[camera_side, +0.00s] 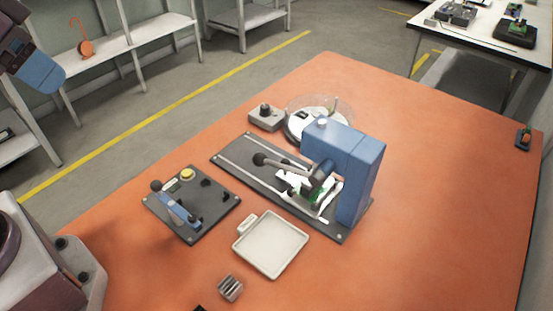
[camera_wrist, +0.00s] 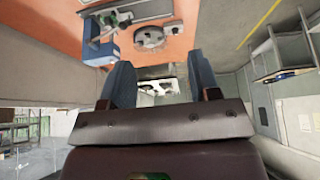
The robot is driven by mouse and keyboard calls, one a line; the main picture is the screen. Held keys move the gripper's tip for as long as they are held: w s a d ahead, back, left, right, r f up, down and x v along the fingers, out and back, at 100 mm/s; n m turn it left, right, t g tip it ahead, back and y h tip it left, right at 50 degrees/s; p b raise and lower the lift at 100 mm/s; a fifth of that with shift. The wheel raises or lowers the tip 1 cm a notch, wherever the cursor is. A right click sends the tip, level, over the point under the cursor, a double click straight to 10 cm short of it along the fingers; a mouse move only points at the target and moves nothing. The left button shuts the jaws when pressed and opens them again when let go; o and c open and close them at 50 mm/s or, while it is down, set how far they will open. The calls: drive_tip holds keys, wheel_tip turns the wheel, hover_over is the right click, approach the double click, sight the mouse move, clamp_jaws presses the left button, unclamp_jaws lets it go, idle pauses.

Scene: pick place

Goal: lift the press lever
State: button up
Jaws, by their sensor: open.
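The blue press (camera_side: 357,172) stands on a dark base plate (camera_side: 234,152) near the middle of the orange table. Its press lever (camera_side: 285,163) sticks out to the left and ends in a black ball knob (camera_side: 260,159). A green and white part lies under the press head. The press (camera_wrist: 99,42) also shows at the upper left of the wrist view, upside down. My gripper (camera_wrist: 158,65) is open, its two blue fingers apart with nothing between them. In the side view a blue finger (camera_side: 40,72) shows at the upper left, high and far from the lever.
A control plate (camera_side: 214,208) with a blue handle and yellow button lies left of the press. A pale tray (camera_side: 271,244) and a small metal block (camera_side: 230,288) lie in front. A round device (camera_side: 300,126) and knobbed box (camera_side: 267,118) stand behind. The table's right side is mostly clear.

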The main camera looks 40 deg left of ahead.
drive_tip(key=w+d+f+m+g, duration=0.35)
drive_tip(key=w+d+f, duration=0.2)
drive_tip(key=w, duration=0.25)
drive_tip(key=m, duration=1.4)
approach(266, 160)
drive_tip(key=f, duration=0.3)
drive_tip(key=w+f, duration=0.1)
drive_tip(key=f, duration=0.5)
drive_tip(key=shift+w+f, duration=0.3)
drive_tip(key=shift+w, duration=0.05)
drive_tip(key=shift+c, duration=0.4)
clamp_jaws()
